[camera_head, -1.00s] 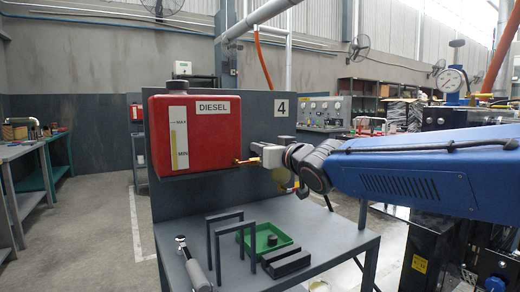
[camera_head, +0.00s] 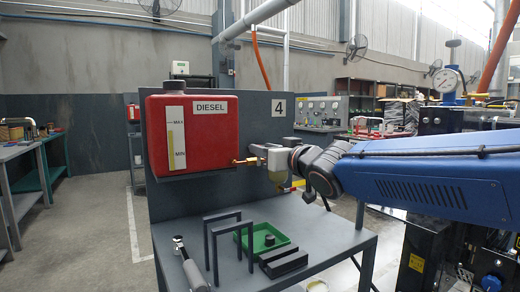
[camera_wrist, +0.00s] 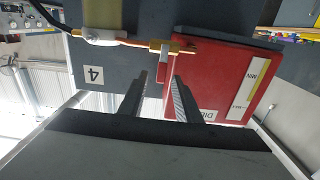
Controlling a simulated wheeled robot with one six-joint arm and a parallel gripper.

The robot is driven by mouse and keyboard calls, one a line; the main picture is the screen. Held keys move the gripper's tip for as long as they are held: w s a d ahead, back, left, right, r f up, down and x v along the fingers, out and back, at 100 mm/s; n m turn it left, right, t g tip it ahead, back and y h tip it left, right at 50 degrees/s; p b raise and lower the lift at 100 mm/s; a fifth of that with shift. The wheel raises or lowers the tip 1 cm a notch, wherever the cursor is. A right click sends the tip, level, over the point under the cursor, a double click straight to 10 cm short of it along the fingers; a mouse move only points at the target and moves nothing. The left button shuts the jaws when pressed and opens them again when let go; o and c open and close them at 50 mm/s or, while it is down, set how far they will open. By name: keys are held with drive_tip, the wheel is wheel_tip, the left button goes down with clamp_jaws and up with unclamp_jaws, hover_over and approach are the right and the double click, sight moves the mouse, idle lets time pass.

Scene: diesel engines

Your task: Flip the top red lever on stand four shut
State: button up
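The red lever (camera_wrist: 166,66) shows in the wrist view on a brass valve (camera_wrist: 165,47) in the line beside the tank. It sticks out across the line, toward my fingers in the picture. My gripper (camera_wrist: 158,76) is open, its two dark fingers apart, with the lever near the tips, closer to the right finger. I cannot tell whether they touch. In the head view, the brass valve (camera_head: 245,161) sits right of the red diesel tank (camera_head: 195,132), and my wrist reaches in from the right. The stand panel (camera_head: 258,110) carries a 4.
A filter with a clear bowl (camera_head: 277,172) hangs close to my gripper. The stand's table (camera_head: 328,236) below holds a dark frame (camera_head: 210,240), a green tray (camera_head: 283,240), a dark block (camera_head: 283,262) and a tool (camera_head: 192,268). Open floor lies left of the stand.

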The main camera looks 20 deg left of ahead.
drive_tip(key=v, duration=1.4)
drive_tip(key=shift+s+d, duration=0.1)
drive_tip(key=shift+s, duration=0.05)
